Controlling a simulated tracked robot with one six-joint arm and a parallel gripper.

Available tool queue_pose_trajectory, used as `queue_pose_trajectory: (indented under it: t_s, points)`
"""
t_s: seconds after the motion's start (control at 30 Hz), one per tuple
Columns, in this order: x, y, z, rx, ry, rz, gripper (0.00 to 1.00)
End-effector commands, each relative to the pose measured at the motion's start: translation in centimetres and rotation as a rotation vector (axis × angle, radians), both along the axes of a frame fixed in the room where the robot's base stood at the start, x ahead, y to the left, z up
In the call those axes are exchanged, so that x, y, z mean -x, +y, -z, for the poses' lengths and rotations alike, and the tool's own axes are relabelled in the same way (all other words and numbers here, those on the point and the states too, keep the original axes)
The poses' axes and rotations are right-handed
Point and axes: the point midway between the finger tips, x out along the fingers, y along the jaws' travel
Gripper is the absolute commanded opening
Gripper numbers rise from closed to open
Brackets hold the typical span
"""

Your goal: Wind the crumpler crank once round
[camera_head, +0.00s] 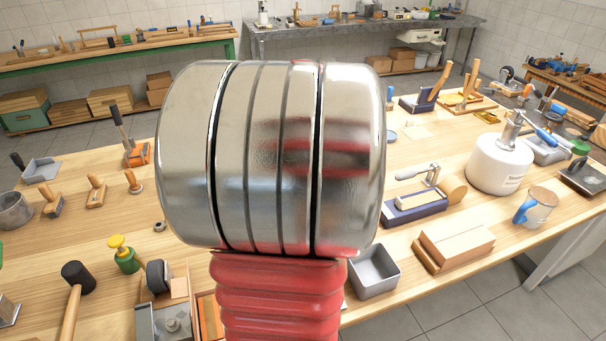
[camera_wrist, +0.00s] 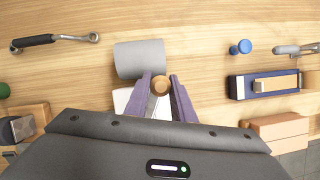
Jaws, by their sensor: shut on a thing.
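In the wrist view, my gripper (camera_wrist: 161,79) has its two purple fingers shut on a round wooden knob (camera_wrist: 160,87), seen nearly end-on. The knob looks like the handle of the crumpler crank; the crank arm below it is hidden. A grey cylinder (camera_wrist: 140,57) lies just beyond the fingertips, and a white part (camera_wrist: 121,99) shows left of the fingers. These may belong to the crumpler, but I cannot tell for sure. In the head view my own arm fills the middle and hides the gripper and the crank.
A black-handled wrench (camera_wrist: 55,40) lies at the left in the wrist view. A blue knob (camera_wrist: 241,47) and a dark blue block tool (camera_wrist: 264,85) are at the right. In the head view a grey tray (camera_head: 375,273), stacked wooden blocks (camera_head: 454,246) and a white pot (camera_head: 499,165) stand at the right.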

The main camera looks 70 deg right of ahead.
Motion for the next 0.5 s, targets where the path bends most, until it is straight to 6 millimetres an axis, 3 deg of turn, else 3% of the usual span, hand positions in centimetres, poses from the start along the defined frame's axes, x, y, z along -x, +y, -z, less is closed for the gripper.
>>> queue_pose_trajectory:
  t_s: [0.43, 0.47, 0.5]
  points:
    - [-0.3, 0.08, 0.06, 0.0, 0.004, -0.002, 0.0]
    - [-0.32, 0.09, 0.06, 0.0, 0.004, -0.002, 0.24]
    - [-0.33, 0.08, 0.05, 0.0, 0.004, -0.002, 0.26]
